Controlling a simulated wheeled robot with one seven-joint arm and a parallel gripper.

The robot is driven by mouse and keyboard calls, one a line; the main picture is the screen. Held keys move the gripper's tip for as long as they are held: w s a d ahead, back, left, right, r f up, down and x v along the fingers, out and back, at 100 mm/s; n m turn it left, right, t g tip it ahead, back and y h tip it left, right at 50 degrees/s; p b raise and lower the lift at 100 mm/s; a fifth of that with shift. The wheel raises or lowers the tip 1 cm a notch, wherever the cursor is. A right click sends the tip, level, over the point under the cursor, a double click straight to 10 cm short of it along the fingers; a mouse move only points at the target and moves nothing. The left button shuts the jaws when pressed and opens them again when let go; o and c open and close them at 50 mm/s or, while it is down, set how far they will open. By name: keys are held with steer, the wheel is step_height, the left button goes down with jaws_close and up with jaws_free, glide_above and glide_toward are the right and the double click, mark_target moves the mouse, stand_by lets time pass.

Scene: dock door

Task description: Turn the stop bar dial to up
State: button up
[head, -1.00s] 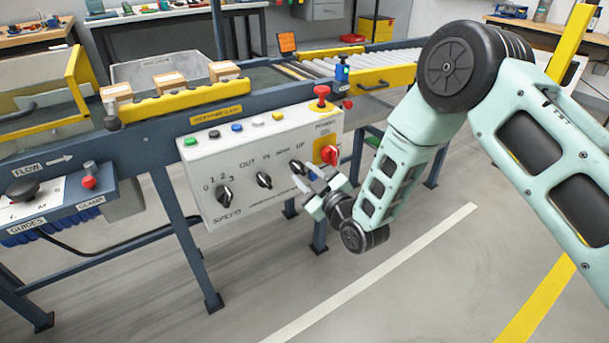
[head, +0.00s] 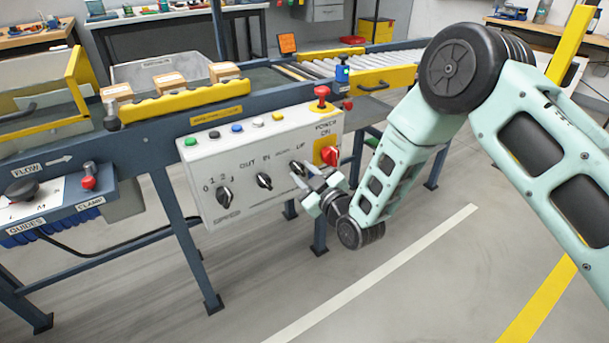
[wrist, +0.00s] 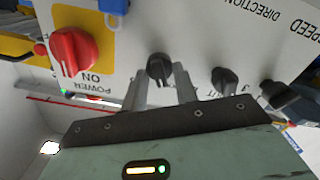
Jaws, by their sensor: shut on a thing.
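The stop bar dial (head: 297,167) is a small black knob on the pale control panel (head: 250,150), between labels of which "UP" is readable on its right. My gripper (head: 301,178) is at this dial, just in front of the panel. In the wrist view the panel appears upside down, and the dial (wrist: 159,68) sits between my two grey fingers, which are shut on it. The fingers partly cover the dial in the head view, so I cannot tell which way it points.
A red power knob (head: 329,155) on a yellow plate is close to the right, below a red mushroom button (head: 321,92). The black direction dial (head: 264,181) and speed dial (head: 225,197) are to the left. The floor in front is clear.

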steer(key=m+b, duration=0.1)
steer(key=m, duration=0.4)
steer(key=shift+d+f+m, duration=0.1)
steer(key=shift+f+m, duration=0.05)
steer(key=shift+m, duration=0.25)
steer(key=m+b, duration=0.1)
steer(key=m, duration=0.4)
steer(key=shift+m, duration=0.3)
steer(key=o, duration=0.6)
steer(key=shift+d, duration=0.1)
steer(key=p+v, duration=0.1)
steer(key=v, duration=1.6)
steer(key=shift+s, duration=0.1)
